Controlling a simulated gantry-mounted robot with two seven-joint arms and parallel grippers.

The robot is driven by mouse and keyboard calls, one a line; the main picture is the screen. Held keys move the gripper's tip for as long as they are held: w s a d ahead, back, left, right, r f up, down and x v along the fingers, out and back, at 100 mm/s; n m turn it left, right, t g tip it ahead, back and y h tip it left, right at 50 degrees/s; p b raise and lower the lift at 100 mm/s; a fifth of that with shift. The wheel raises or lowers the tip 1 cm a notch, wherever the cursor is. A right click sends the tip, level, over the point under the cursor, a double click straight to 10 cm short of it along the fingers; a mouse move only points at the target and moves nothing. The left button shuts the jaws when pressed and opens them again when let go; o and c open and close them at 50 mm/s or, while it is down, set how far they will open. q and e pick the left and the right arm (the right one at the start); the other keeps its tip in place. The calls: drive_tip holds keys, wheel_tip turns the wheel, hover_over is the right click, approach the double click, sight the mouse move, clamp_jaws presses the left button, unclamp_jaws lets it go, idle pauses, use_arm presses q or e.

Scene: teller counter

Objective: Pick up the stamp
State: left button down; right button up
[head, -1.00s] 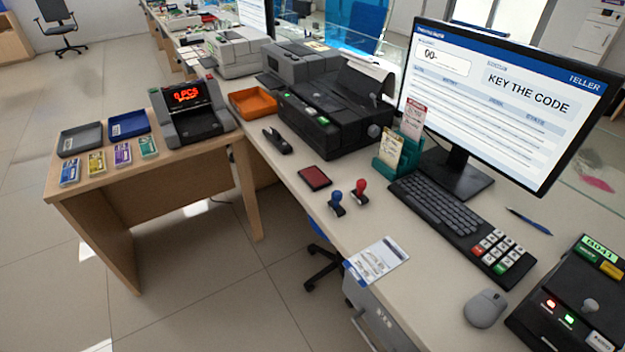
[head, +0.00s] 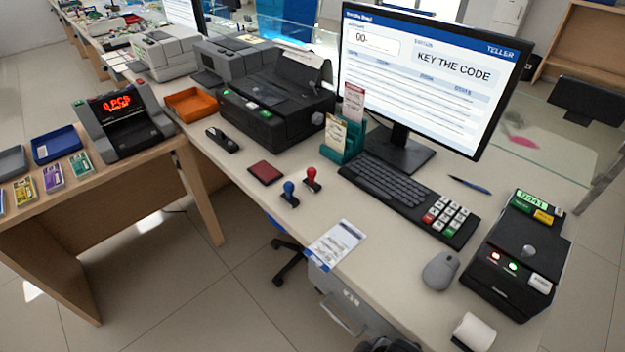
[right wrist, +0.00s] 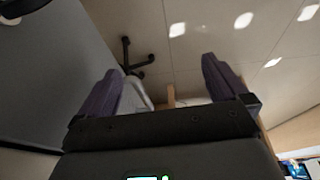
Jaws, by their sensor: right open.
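Two small stamps stand upright on the counter in the head view: one with a blue knob (head: 289,193) and one with a red knob (head: 311,179) just to its right. A dark red ink pad (head: 265,172) lies to their left. My right gripper (right wrist: 160,80) is open in the right wrist view, with its two purple fingers apart and nothing between them. No stamp shows in that view. A dark shape at the bottom edge of the head view may be part of my right arm. My left gripper is not in view.
A printed slip (head: 336,244) lies at the counter's front edge. The keyboard (head: 405,195), mouse (head: 440,270), card terminal (head: 515,255) and paper roll (head: 473,332) are to the right. A stapler (head: 221,139) and printer (head: 275,105) are to the left. Bare counter surrounds the stamps.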

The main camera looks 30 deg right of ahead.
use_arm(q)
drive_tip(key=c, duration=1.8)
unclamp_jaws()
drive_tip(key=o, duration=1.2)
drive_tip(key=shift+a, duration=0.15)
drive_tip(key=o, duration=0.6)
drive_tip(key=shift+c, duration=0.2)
